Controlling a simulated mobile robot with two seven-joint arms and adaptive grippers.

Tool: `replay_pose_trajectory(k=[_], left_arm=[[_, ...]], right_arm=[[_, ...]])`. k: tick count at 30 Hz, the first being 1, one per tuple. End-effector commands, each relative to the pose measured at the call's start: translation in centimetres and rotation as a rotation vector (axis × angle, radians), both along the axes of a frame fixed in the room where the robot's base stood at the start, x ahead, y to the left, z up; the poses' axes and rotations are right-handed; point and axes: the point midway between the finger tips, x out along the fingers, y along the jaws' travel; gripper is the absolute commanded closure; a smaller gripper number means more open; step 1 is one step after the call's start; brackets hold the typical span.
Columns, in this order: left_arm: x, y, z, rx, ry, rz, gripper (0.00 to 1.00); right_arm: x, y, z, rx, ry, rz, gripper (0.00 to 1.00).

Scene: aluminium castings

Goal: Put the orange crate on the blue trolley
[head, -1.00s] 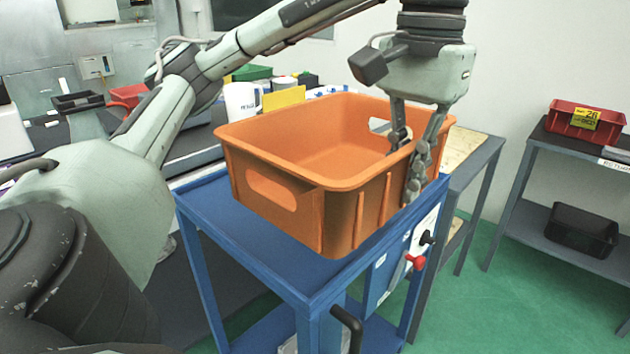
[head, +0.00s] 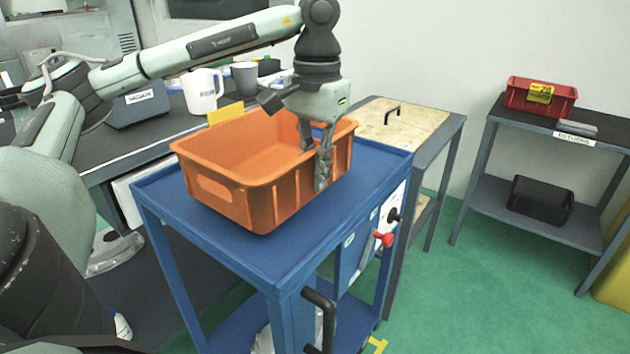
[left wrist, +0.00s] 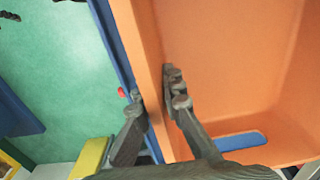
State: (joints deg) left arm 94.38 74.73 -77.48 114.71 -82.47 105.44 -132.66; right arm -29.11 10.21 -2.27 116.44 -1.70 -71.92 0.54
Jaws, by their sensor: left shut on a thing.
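The orange crate (head: 255,205) is upright and looks empty, over the top of the blue trolley (head: 350,210). I cannot tell whether its base rests on the trolley top or hangs just above it. My left gripper (head: 316,165) is shut on the crate's right-hand wall, with one finger inside and one outside. In the left wrist view, the fingers (left wrist: 156,92) straddle the orange wall (left wrist: 152,60), and the trolley's blue edge (left wrist: 113,40) shows beyond it. My right gripper is in neither view.
A wooden-topped bench (head: 400,125) stands behind the trolley. A dark workbench with a white jug (head: 202,92) and a grey cup (head: 245,78) is at the back left. A grey shelf at right holds a red bin (head: 525,97) and a black basket (head: 541,200). Green floor is clear between.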

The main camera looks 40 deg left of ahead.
Motion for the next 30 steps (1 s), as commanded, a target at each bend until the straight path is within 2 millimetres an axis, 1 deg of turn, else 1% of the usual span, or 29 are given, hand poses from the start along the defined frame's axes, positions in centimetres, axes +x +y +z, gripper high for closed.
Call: replay_pose_trajectory(k=[3,5,10,17,18,21,23,30], left_arm=[[0.0,0.1,-1.5,0.001,0.001,0.001,1.00],[0.0,0.0,-1.9,0.000,-0.001,0.001,1.00],[0.0,0.0,-2.0,0.000,-0.002,0.001,1.00],[0.0,0.0,-2.3,0.000,-0.002,0.001,1.00],[0.0,0.0,-2.3,0.000,0.000,0.001,0.92],[0.0,0.0,-2.2,0.000,0.000,0.001,0.79],[0.0,0.0,-2.2,0.000,0.000,0.001,0.72],[0.0,0.0,-2.2,0.000,0.000,0.001,0.72]], right_arm=[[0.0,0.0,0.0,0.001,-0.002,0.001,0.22],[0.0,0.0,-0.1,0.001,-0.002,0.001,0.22],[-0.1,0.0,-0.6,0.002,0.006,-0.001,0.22],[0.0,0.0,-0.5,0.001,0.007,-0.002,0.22],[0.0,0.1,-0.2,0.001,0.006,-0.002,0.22],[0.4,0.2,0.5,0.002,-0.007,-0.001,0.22],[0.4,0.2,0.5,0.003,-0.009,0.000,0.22],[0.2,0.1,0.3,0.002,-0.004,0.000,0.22]])
